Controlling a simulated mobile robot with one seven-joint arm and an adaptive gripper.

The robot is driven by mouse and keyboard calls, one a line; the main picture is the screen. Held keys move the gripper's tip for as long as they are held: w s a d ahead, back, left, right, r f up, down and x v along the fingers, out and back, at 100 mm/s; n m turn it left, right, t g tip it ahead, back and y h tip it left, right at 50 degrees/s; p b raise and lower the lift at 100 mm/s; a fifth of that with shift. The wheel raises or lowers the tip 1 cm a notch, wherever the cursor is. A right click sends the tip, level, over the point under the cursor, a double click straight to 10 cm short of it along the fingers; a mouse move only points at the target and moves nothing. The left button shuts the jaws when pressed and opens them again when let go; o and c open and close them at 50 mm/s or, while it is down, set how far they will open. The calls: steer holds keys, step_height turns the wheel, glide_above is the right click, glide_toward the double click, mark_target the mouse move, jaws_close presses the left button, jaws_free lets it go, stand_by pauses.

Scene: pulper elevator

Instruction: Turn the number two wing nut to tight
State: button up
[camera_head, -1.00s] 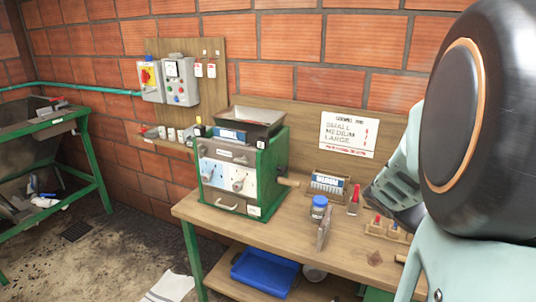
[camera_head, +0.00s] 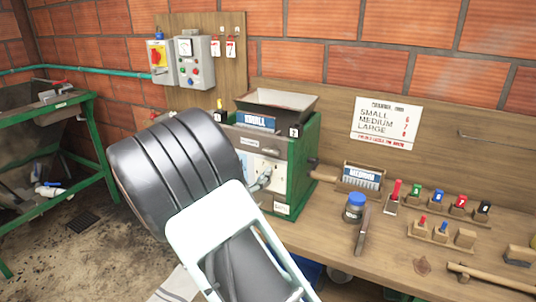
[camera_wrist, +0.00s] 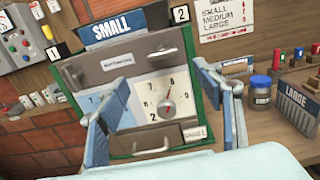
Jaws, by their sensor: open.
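The green-framed machine (camera_head: 306,150) stands on the bench, its white front partly hidden by my arm in the head view. In the wrist view its front (camera_wrist: 125,75) fills the middle, with a tag "2" (camera_wrist: 181,13) at the upper right. A numbered dial there carries a small knob with a red pointer (camera_wrist: 168,106), pointing up toward the higher figures. I cannot tell whether this knob is the number two wing nut. My gripper (camera_wrist: 165,85) is open and empty, its fingers spread either side of the dial. The left finger covers part of the left plate.
A drawer handle (camera_wrist: 153,147) lies below the dial. A switch box (camera_head: 192,62) hangs on the wall behind.

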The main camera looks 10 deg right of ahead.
mark_target(270, 153)
steer(key=p+x, duration=0.2)
steer(key=x, duration=0.8)
steer(key=shift+w+d+r, duration=0.1)
steer(key=shift+w+d, duration=0.05)
steer(key=shift+d, duration=0.15)
steer(key=c, duration=1.2)
steer(key=shift+o, duration=0.2)
